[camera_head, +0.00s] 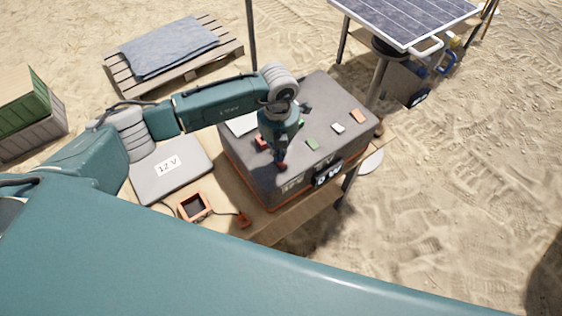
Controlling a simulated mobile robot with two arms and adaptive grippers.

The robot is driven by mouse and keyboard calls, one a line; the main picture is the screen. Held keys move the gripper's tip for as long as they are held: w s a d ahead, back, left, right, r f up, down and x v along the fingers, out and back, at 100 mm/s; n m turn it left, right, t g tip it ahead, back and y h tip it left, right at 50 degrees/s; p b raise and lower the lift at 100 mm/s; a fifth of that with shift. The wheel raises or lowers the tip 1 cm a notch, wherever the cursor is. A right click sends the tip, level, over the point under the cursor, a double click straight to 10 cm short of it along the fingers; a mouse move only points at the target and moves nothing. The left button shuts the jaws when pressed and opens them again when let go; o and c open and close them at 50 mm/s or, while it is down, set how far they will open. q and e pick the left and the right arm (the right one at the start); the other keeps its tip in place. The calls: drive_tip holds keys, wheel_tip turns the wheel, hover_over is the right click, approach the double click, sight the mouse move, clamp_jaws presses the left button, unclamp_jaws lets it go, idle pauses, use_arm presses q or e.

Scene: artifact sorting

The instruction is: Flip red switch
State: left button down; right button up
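My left arm reaches in from the left, and its gripper (281,163) points down over the near part of the grey box (330,95). A small red piece (282,167) shows right at the fingertips; it may be the red switch, but I cannot tell whether the fingers touch it. Another red piece (262,142) lies on the box top, partly hidden behind the gripper. The fingers are too small and dark to tell open from shut. My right gripper is not in view.
Green (313,144), white (338,128) and orange (358,116) pieces lie on the box top. A grey "12 V" case (185,180) and an open orange-rimmed square box (194,207) are to the left on the wooden table (225,235). A solar panel (405,18) stands behind right.

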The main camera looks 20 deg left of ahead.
use_arm(q)
drive_tip(key=shift+f+b, duration=0.45)
drive_tip(key=shift+f, duration=0.05)
drive_tip(key=shift+s+r, duration=0.1)
drive_tip(key=shift+r, duration=0.1)
drive_tip(key=shift+r+p, duration=0.55)
drive_tip(key=shift+p, duration=0.1)
drive_tip(key=shift+r+p, duration=1.7)
drive_tip(key=shift+r, duration=1.15)
drive_tip(key=shift+f, duration=0.1)
